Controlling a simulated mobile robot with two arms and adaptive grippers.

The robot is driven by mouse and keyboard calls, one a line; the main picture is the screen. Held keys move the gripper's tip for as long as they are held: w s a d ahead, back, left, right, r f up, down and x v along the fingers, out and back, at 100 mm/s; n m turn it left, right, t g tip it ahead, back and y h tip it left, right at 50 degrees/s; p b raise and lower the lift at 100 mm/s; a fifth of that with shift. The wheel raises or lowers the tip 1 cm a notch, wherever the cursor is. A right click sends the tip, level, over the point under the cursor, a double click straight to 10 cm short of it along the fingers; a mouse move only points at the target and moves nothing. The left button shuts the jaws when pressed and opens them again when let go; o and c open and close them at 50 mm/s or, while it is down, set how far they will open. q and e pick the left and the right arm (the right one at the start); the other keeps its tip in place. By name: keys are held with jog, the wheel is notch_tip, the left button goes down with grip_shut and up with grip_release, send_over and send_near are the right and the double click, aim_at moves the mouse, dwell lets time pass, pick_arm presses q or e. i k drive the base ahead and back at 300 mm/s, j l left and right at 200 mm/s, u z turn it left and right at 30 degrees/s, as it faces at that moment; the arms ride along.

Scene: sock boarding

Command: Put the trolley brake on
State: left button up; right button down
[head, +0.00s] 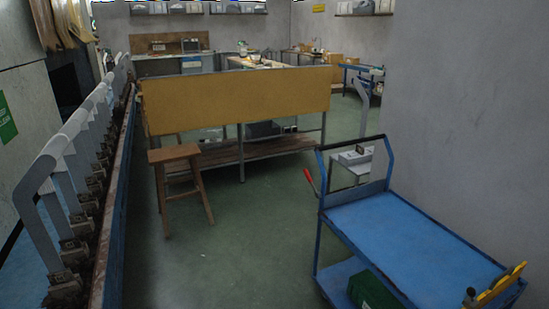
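A blue trolley (395,235) stands at the lower right, with a flat blue top deck and an upright blue push-handle frame (386,160) at its far left end. A lever with a red grip (311,179) sticks up at a slant beside that end, outside the frame. Its lower end runs down behind the trolley's corner, so I cannot tell what it joins or how it is set. A lower shelf (340,278) carries a dark green box (374,292). The trolley's wheels are not visible. Neither of my grippers is in view.
A yellow piece with dark knobs (502,285) is at the trolley's near right corner. A grey wall (470,110) stands close on the right. A wooden stool (178,160) and bench (235,100) are ahead; a long machine (75,190) lines the left. Green floor (235,255) is clear between.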

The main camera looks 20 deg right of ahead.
aim_at(318, 194)
jog(key=i, duration=2.3)
jog(key=z, duration=0.5)
